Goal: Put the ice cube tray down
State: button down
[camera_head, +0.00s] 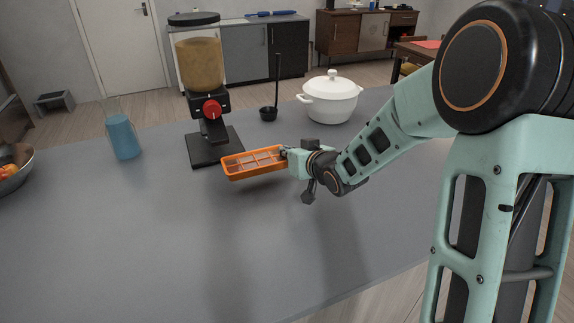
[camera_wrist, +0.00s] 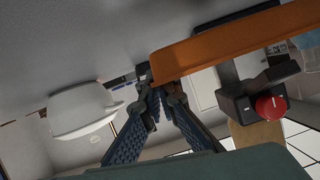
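The orange ice cube tray (camera_head: 254,163) is held above the grey counter (camera_head: 140,235), with a shadow under it in the head view. My gripper (camera_head: 286,154) is shut on the tray's right end. In the wrist view the tray (camera_wrist: 230,42) extends to the right from my gripper's fingertips (camera_wrist: 160,85). The tray's compartments show from above in the head view. The exact contact of the fingers is partly hidden in the head view.
A cereal dispenser (camera_head: 202,75) stands just behind the tray. A blue cup (camera_head: 123,138) is at the left, a ladle (camera_head: 268,113) and white pot (camera_head: 331,98) at the back, and a fruit bowl (camera_head: 14,172) at the left edge. The counter's front is clear.

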jog(key=shift+w+f+b, duration=0.2)
jog(key=shift+f+b, duration=0.4)
jog(key=shift+f, duration=0.3)
jog(key=shift+w+f+b, duration=0.15)
jog(key=shift+f+b, duration=0.45)
jog(key=shift+f, duration=0.3)
jog(key=shift+f, duration=0.15)
jog(key=c, duration=2.2)
grip_release()
jog(key=shift+d, duration=0.1)
jog(key=shift+o, duration=0.2)
